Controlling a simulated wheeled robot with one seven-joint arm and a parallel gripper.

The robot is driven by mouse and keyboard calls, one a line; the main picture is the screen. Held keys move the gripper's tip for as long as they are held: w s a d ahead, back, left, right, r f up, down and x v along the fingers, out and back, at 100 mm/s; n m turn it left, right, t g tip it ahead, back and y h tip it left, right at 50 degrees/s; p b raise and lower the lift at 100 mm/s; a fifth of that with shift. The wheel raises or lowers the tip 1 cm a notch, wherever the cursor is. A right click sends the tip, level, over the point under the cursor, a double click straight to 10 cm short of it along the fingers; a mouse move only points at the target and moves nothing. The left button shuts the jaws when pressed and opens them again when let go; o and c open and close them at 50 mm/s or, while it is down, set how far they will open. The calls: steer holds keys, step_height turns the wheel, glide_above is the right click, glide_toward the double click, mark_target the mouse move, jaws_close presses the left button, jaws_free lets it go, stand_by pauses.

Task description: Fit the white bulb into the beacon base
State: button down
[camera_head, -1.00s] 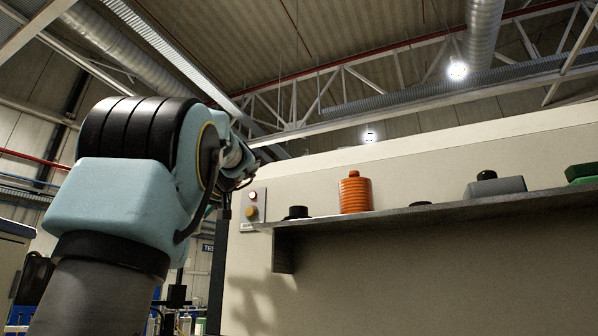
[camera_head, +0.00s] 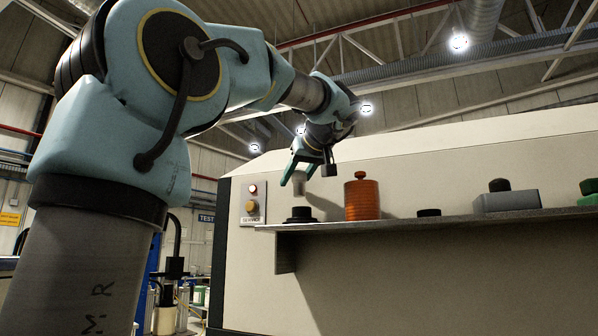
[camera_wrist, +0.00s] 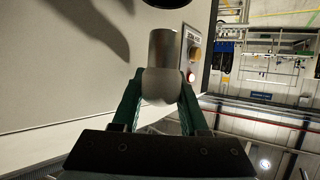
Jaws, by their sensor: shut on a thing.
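My gripper (camera_head: 299,181) has green fingers and is above the left end of the shelf. In the wrist view my gripper (camera_wrist: 160,95) is shut on the white bulb (camera_wrist: 160,86), which has a rounded pale end between the fingers and a metallic cylinder pointing away from the palm. The bulb (camera_head: 299,186) shows small and grey in the head view. A low black stepped round piece, which looks like the beacon base (camera_head: 299,215), sits on the shelf below the bulb, with a gap between them. The inside of the base is hidden from this low angle.
The shelf (camera_head: 420,226) also bears an orange ribbed cylinder (camera_head: 362,200) just right of the base, a small black disc (camera_head: 429,212), a grey block with a black knob (camera_head: 507,202) and green parts (camera_head: 590,194). A button panel (camera_head: 253,202) is on the wall at left.

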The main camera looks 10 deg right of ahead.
mark_target(298, 197)
steer(key=shift+s+d, duration=0.15)
steer(key=shift+d, duration=0.05)
steer(key=shift+f+b, duration=2.1)
steer(key=shift+f, duration=0.35)
steer(key=shift+s+b, duration=0.1)
steer(key=shift+b, duration=0.3)
steer(key=shift+c, duration=1.8)
jaws_free()
steer(key=b+v, duration=0.2)
steer(key=v, duration=0.9)
steer(key=shift+b, duration=0.4)
